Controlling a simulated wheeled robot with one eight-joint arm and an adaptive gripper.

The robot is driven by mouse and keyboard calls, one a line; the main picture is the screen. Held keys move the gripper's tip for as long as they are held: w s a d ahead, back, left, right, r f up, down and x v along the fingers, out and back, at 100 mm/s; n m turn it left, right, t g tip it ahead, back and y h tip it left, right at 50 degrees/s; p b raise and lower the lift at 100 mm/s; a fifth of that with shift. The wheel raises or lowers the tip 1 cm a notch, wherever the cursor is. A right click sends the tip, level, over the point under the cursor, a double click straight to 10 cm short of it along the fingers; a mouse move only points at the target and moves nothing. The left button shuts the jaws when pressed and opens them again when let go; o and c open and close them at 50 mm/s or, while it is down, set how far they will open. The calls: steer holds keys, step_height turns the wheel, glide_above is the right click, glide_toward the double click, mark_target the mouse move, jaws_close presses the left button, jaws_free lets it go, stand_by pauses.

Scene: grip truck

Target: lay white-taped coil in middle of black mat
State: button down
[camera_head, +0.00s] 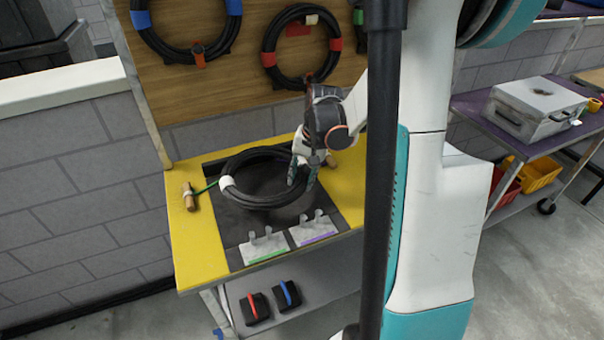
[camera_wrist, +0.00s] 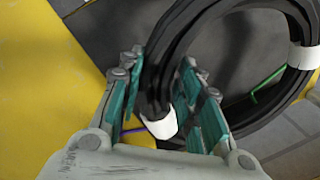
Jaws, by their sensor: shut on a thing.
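The white-taped coil (camera_head: 246,200) is a ring of black cable with white tape bands. My gripper (camera_head: 304,172) is shut on its right side. In the wrist view my gripper (camera_wrist: 158,105) has the coil (camera_wrist: 180,40) between its teal fingers, close to one white band, with another white band at the far right. The black mat (camera_head: 225,228) lies on the yellow bench top, under the coil. The coil appears slightly above the mat with a shadow beneath, but I cannot tell whether any part touches it.
Two grey bracket plates, one green-edged (camera_head: 264,247) and one purple-edged (camera_head: 313,230), sit at the mat's front. A wooden-handled tool (camera_head: 189,196) with a green cord lies left. Coils with blue tape (camera_head: 178,50) and red tape (camera_head: 270,50) hang on the board behind.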

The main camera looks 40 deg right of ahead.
steer(key=shift+f+b, duration=1.65)
steer(key=shift+f, duration=0.9)
steer(key=c, duration=1.1)
jaws_free()
steer(key=shift+o, duration=0.2)
step_height(320, 180, up, 12)
steer(key=s+d, duration=0.1)
steer(key=s, duration=0.1)
steer(key=shift+d, duration=0.2)
steer(key=shift+w, duration=0.1)
